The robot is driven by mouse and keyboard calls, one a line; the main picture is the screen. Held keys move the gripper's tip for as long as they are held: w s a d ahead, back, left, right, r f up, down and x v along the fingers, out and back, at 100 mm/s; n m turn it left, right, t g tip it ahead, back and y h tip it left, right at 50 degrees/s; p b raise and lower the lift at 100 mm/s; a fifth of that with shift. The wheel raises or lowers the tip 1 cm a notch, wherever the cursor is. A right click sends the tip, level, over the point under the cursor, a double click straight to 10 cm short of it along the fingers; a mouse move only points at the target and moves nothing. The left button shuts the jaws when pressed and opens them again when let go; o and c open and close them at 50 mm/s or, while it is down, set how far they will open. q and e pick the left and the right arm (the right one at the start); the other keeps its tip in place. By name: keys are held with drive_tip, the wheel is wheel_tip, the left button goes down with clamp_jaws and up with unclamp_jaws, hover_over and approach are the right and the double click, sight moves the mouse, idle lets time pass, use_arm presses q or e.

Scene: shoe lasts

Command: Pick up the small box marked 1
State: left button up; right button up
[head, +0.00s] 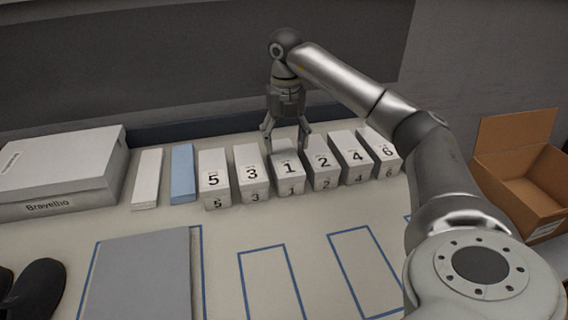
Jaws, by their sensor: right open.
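The small white box marked 1 (289,172) stands in a row of numbered boxes near the back of the table, between the boxes marked 3 (252,176) and 2 (323,163). My right gripper (287,145) points down over the back part of box 1. Its fingers are open and spread across the box's width. I cannot tell whether they touch the box. My left gripper is not in view.
Boxes marked 5 (214,181), 4 (357,157) and 6 (387,153) complete the tight row. A white block (147,178) and a blue block (182,173) lie left of it, beside a large box (62,172). A grey panel (143,279) lies in front. An open carton (522,185) is right.

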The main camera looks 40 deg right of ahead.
sight(285, 157)
drive_tip(key=shift+w+f+p, duration=0.15)
drive_tip(key=shift+f+p, duration=0.15)
drive_tip(key=shift+f, duration=3.25)
drive_tip(key=c, duration=0.7)
drive_tip(key=shift+c, duration=0.3)
drive_tip(key=shift+r, duration=0.2)
